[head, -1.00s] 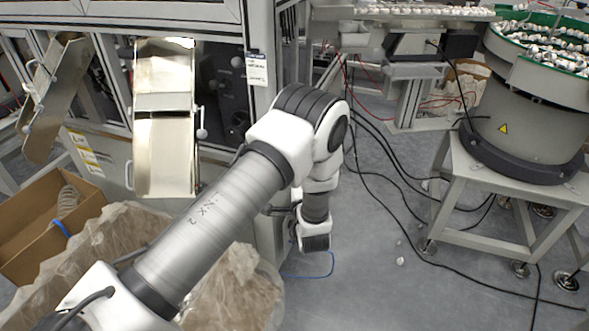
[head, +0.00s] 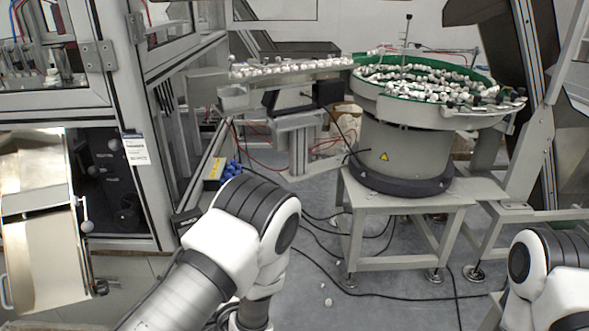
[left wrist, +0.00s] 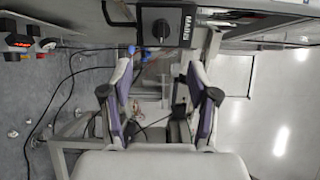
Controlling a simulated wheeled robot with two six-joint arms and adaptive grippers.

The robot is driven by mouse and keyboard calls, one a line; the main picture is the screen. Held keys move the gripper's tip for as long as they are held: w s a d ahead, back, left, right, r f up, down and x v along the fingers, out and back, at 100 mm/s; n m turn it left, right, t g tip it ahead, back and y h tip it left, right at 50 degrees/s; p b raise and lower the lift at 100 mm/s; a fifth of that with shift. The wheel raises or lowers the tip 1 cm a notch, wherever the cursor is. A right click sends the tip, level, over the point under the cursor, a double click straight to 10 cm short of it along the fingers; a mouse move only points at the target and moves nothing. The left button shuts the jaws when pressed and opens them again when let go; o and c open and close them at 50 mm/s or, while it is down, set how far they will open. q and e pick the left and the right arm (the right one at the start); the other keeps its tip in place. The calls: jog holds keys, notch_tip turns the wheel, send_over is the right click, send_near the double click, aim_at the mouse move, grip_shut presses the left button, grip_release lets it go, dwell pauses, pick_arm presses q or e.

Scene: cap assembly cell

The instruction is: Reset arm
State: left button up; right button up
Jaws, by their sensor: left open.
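My left arm (head: 235,240) comes up from the bottom of the head view, bent at a joint with dark bands. Its gripper is hidden below the bottom edge there. In the left wrist view my left gripper (left wrist: 161,100) is open, with its two purple-padded fingers apart and nothing between them. Part of my right arm (head: 548,275) shows at the lower right of the head view. My right gripper is out of view.
A bowl feeder (head: 405,140) with many caps stands on a grey metal stand (head: 400,205). A machine cabinet with a metal chute (head: 38,245) is at the left. Cables cross the floor (head: 370,310). A few small white pieces lie there.

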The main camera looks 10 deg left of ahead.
pick_arm(q)
jog(key=s+a+f+n+g+h+p, duration=0.3)
jog(key=s+f+g+h, duration=0.4)
jog(key=s+f, duration=0.7)
jog(key=s+d+f+n+g+h, duration=0.1)
jog(key=s+d+n+g+h, duration=0.2)
jog(key=s, duration=0.4)
jog(key=s+d+f+n+g+h, duration=0.1)
jog(key=s+d+n+g+h, duration=0.1)
jog(key=s+d, duration=0.3)
jog(key=s+n+g, duration=0.1)
jog(key=s, duration=0.1)
jog(key=shift+s+d+f+n+h, duration=0.2)
jog(key=shift+s+f+n+h, duration=0.15)
jog(key=shift+f+n+h, duration=0.05)
dwell(3.2)
